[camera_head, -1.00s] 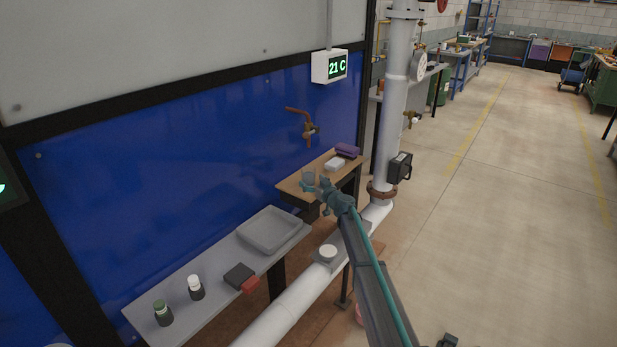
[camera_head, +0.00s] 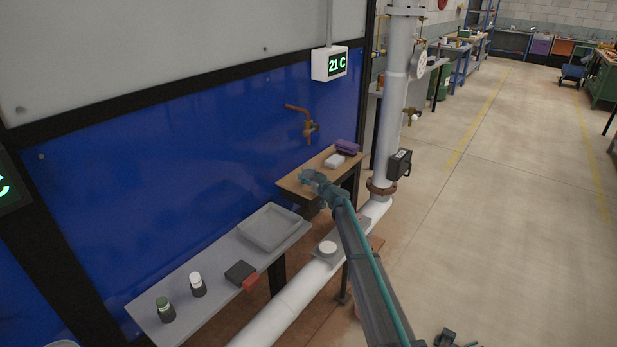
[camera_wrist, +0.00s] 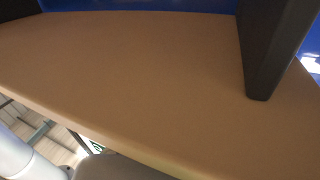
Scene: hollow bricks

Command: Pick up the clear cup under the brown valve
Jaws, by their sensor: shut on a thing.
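The brown valve (camera_head: 308,124) juts from the blue wall above a small brown shelf (camera_head: 291,184). My gripper (camera_head: 319,181) is at the front left part of this shelf, below the valve. It is shut on the clear cup (camera_head: 311,176), a small pale teal shape at its tip. The fingers and most of the cup are too small and overlapped to separate clearly. The wrist view is filled mostly by a brown board surface (camera_wrist: 140,70) and dark posts. I cannot make out the cup there.
A white block (camera_head: 335,161) and a purple block (camera_head: 348,147) sit further back on the shelf. A white vertical pipe (camera_head: 393,110) stands right of it. A grey bench with a tray (camera_head: 268,243), two small jars and a dark box lies lower left.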

